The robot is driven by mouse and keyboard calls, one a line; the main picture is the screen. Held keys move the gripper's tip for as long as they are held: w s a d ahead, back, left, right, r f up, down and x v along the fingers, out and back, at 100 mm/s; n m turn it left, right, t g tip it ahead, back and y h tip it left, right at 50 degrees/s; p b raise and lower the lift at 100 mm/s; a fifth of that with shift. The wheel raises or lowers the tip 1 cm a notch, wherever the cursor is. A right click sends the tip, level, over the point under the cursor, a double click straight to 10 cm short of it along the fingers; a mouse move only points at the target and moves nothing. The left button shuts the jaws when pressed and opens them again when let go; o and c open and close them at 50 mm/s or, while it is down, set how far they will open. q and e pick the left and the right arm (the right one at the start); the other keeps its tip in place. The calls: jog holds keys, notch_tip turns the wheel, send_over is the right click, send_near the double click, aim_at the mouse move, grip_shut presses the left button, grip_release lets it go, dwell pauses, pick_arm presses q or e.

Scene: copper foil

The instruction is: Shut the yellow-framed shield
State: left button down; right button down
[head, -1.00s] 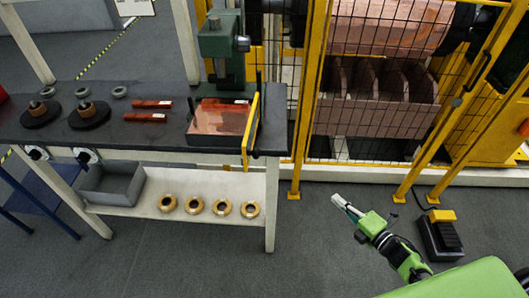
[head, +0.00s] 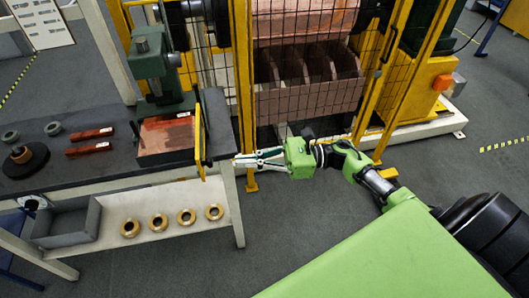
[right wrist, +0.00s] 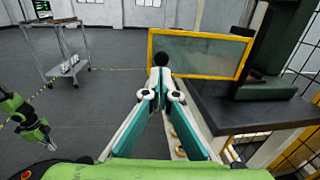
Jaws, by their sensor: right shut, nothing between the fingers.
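The yellow-framed shield (head: 199,140) stands upright at the right side of the green press (head: 151,62) and shows almost edge-on in the head view. It sticks out toward me, away from the press front, which is uncovered. In the right wrist view its clear panel (right wrist: 198,54) shows ahead in the yellow frame. My right gripper (head: 238,160) is shut and empty, just right of the shield. In the right wrist view its fingertips (right wrist: 160,68) overlap the frame's left edge by a black round tip; I cannot tell whether they touch.
The dark bench (head: 104,169) carries a copper-coloured plate (head: 166,134) by the press and red bars (head: 90,134). A grey bin (head: 66,222) and several brass rings sit on the shelf below. A yellow mesh fence (head: 243,85) stands behind. A trolley (right wrist: 62,55) is far off.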

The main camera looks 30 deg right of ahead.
jog(key=p+x, duration=0.2)
jog(key=x, duration=0.3)
jog(key=shift+w+a+f, duration=0.1)
jog(key=shift+w+a, duration=0.05)
jog(key=shift+a, duration=0.1)
